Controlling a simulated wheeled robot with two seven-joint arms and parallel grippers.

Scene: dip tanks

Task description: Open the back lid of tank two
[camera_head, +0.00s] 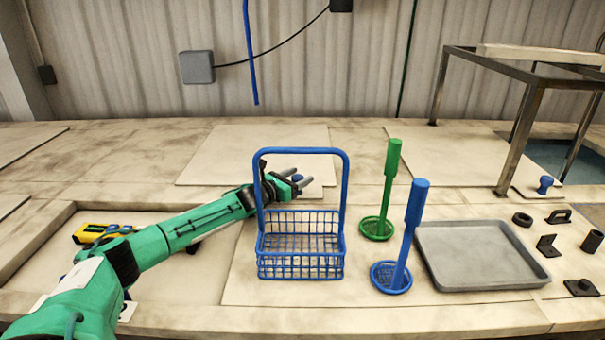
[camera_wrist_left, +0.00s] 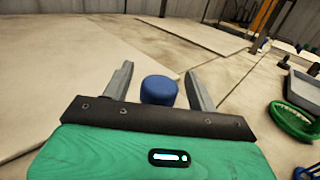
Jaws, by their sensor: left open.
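A flat pale back lid (camera_head: 240,150) lies level in the bench top behind the blue basket. I take it to be tank two's, though no label shows. A blue knob (camera_wrist_left: 159,90) stands at its near right corner. My left gripper (camera_head: 304,183) reaches behind the basket handle to this knob. In the left wrist view, its two grey fingers (camera_wrist_left: 163,82) are open, one on each side of the knob, with gaps between. In the head view the knob is mostly hidden by the fingers. My right gripper is not in view.
A blue wire basket (camera_head: 300,262) with a tall handle stands in front of my left gripper. Green (camera_head: 390,190) and blue (camera_head: 408,235) long-handled strainers and a grey tray (camera_head: 480,255) are to the right. A metal frame (camera_head: 520,110) stands at the back right.

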